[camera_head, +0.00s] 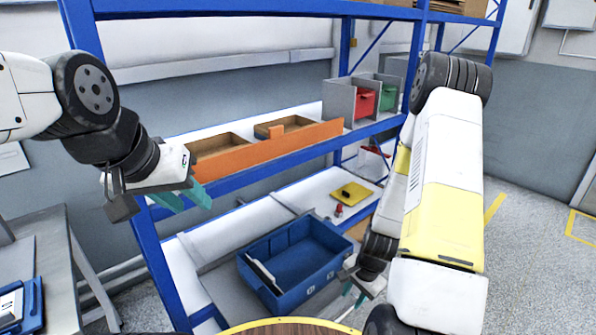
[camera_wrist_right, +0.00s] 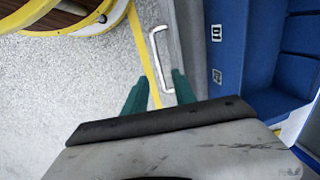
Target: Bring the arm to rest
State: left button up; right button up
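My left gripper (camera_head: 184,198) hangs in front of the shelf's left post, at the left end of the orange-fronted drawer. Its two teal fingers stand apart with nothing between them. My right arm (camera_head: 440,180), white and yellow, reaches down on the right of the head view. My right gripper (camera_head: 355,292) is low, beside the right end of the blue bin (camera_head: 290,262). In the right wrist view its teal fingers (camera_wrist_right: 158,92) are apart and empty, above the floor and a white handle (camera_wrist_right: 160,62). The blue bin shows at right there.
The blue shelf rack (camera_head: 152,262) spans the middle. An orange drawer (camera_head: 260,153) and grey dividers with red and green bins (camera_head: 366,102) stand on its upper shelf. A yellow pad (camera_head: 352,193) lies lower. A grey table (camera_head: 50,240) stands at left. Floor (camera_head: 530,260) at right is clear.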

jog(key=w+a+r+n+t, duration=0.1)
jog(key=w+a+r+n, duration=0.15)
jog(key=r, duration=0.85)
jog(key=w+a+r+n+t, duration=0.1)
jog(key=r+n, duration=0.2)
jog(key=r, duration=0.9)
jog(key=s+a+r+n+t, duration=0.1)
jog(key=s+r+n, duration=0.2)
jog(key=s+r, duration=0.3)
jog(key=s+a+r+n+t+y, duration=0.1)
jog(key=s+a+r+n, duration=0.1)
jog(key=s+r, duration=0.5)
notch_tip(320, 180, up, 6)
jog(key=shift+f+n, duration=0.1)
jog(key=shift+n, duration=0.35)
